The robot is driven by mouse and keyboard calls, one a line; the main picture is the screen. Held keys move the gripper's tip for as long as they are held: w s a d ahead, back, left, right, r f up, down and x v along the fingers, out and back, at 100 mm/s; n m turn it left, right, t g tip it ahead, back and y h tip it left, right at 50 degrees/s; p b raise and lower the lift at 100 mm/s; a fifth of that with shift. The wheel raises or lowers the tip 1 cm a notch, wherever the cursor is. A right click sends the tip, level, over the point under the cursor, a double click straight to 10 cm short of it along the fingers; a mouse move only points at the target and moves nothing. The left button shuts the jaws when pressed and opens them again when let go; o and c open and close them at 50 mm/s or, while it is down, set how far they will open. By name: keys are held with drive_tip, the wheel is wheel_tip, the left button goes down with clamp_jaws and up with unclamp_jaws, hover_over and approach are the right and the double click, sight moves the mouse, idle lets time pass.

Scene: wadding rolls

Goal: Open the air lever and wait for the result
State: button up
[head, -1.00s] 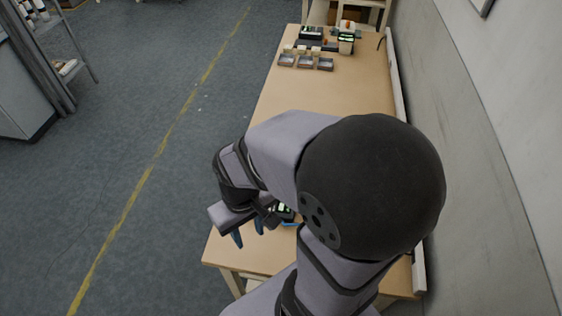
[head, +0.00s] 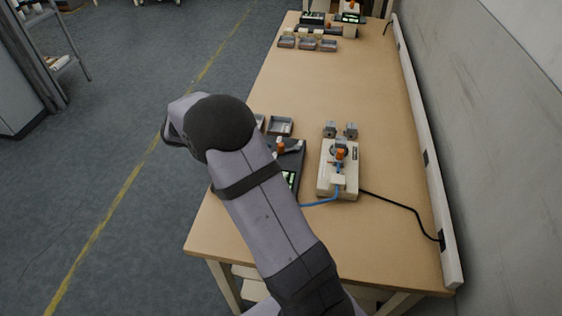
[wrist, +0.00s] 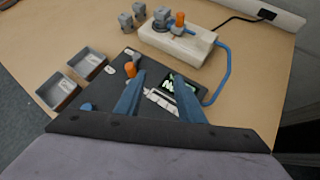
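A black unit (head: 291,160) with a lit display lies on the table, partly behind my arm in the head view. An orange knob (wrist: 130,69) stands on it, and its display (wrist: 180,92) shows between my fingers in the wrist view. A beige block (head: 325,180) with an orange-topped fitting (head: 340,154) sits to its right. A blue hose (wrist: 228,75) runs between the two. I cannot tell which orange part is the air lever. My gripper (wrist: 159,75) is open, its blue fingers apart and empty over the black unit; the head view hides it behind my arm.
Two grey trays (wrist: 60,88) (wrist: 88,63) lie left of the black unit. Two small grey blocks (head: 330,129) (head: 351,130) stand behind the beige block. A black cable (head: 400,205) runs to the wall strip (head: 425,150). The table's middle (head: 340,85) is clear.

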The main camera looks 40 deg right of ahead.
sight(279, 145)
drive_tip(key=w+f+h+b, duration=0.1)
drive_tip(key=w+d+f+n+h+b, duration=0.1)
drive_tip(key=w, duration=0.1)
drive_tip(key=w+d+f+n+b, duration=0.1)
drive_tip(key=shift+w+f+h, duration=0.3)
drive_tip(key=shift+w+h, duration=0.1)
drive_tip(key=shift+w+d+r+n+t+h, duration=0.1)
drive_tip(key=shift+w+d+n+t+h, duration=0.2)
drive_tip(key=shift+w+n, duration=0.15)
drive_tip(key=shift+p+x, duration=0.45)
drive_tip(key=shift+x, duration=3.15)
clamp_jaws()
